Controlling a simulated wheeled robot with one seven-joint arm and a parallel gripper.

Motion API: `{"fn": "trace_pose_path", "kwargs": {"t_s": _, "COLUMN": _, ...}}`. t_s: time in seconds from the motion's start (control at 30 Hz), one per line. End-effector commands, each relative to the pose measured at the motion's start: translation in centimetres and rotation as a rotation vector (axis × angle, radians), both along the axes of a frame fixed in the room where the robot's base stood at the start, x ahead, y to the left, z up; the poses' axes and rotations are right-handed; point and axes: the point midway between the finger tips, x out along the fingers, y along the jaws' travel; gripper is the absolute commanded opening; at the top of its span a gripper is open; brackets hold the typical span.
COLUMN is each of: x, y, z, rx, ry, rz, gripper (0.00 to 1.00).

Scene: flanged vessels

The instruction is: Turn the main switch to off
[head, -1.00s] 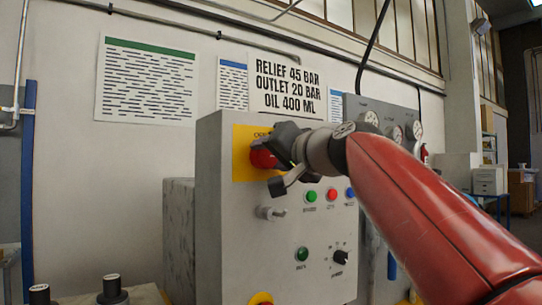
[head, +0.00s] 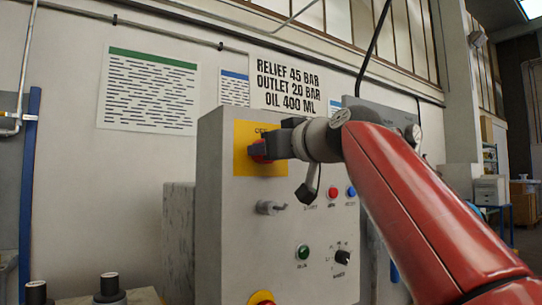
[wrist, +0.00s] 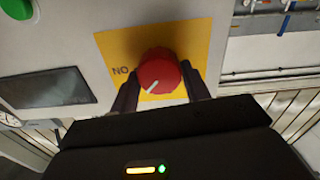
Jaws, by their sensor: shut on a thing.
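The main switch is a red round knob (wrist: 158,72) on a yellow plate (wrist: 112,42) on the cabinet front. In the wrist view my gripper (wrist: 163,84) has one dark finger on each side of the knob and is shut on it. A white mark on the knob points to the lower left in that view, and lettering shows on the plate left of the knob. In the head view the knob (head: 260,151) is mostly hidden by my gripper (head: 268,147); a label above it is partly covered.
Below the switch on the grey cabinet (head: 232,235) are a metal key-like fitting (head: 270,208), a green button (head: 303,252), a black selector (head: 343,257) and a red button (head: 261,298). Red (head: 333,192) and blue (head: 351,192) lamps sit to the right.

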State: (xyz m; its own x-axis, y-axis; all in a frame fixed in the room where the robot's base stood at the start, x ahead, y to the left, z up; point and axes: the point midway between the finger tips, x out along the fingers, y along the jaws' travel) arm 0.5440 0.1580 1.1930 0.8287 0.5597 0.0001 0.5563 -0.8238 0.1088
Motion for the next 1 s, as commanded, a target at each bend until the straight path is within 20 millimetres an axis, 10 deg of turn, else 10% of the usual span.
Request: {"fn": "trace_pose_path", "kwargs": {"t_s": 1.0, "x": -0.10, "y": 0.18, "z": -0.21, "rx": -0.619, "ry": -0.416, "rz": 0.001, "gripper": 0.24}}
